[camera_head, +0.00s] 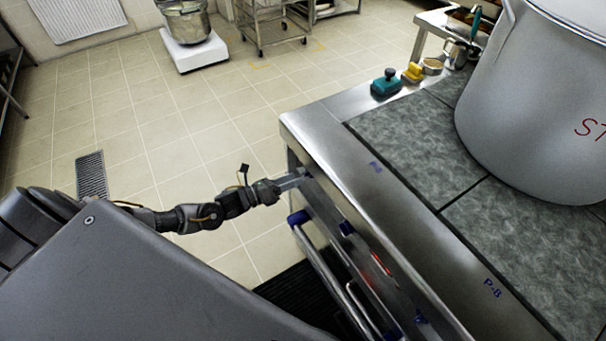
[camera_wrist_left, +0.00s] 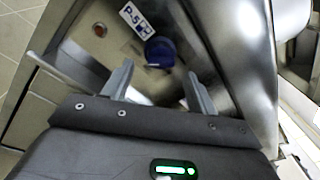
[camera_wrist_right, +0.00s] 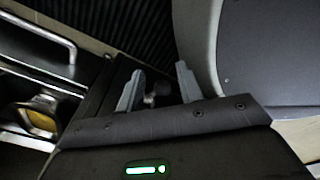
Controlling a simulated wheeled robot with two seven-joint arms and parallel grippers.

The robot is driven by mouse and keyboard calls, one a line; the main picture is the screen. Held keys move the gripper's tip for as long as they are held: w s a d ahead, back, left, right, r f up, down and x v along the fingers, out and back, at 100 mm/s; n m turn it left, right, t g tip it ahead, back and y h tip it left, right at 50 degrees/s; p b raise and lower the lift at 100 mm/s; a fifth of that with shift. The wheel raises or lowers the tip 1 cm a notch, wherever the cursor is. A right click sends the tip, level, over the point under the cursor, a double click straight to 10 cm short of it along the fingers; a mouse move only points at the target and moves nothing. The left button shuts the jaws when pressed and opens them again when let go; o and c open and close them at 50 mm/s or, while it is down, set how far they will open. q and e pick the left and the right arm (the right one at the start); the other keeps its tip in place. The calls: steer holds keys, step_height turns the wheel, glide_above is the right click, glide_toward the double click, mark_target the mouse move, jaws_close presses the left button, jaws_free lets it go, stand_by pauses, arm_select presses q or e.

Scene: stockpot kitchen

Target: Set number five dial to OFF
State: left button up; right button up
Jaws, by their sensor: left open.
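The number five dial (camera_wrist_left: 158,52) is a round blue knob on the stove's metal front panel, beside a white P-5 label (camera_wrist_left: 135,19). My left gripper (camera_wrist_left: 158,90) is open in the left wrist view, its two fingers apart with the dial beyond and between them; it does not grip the dial. In the head view my left gripper (camera_head: 298,180) is at the near left end of the stove front, where I cannot make out this dial. My right gripper (camera_wrist_right: 158,86) is open in its wrist view, away from the dial.
The stove (camera_head: 395,215) bears a large grey stockpot (camera_head: 530,110). An orange-red lamp (camera_wrist_left: 100,29) is near the dial. Tiled floor is open to the left.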

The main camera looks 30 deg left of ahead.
mark_target(303, 176)
arm_select(q)
steer(key=shift+x, duration=2.2)
arm_select(e)
steer(key=shift+s+a+r, duration=0.1)
steer(key=shift+a+r, duration=0.1)
steer(key=shift+a, duration=0.15)
arm_select(q)
steer(key=c, duration=1)
steer(key=shift+o, duration=0.2)
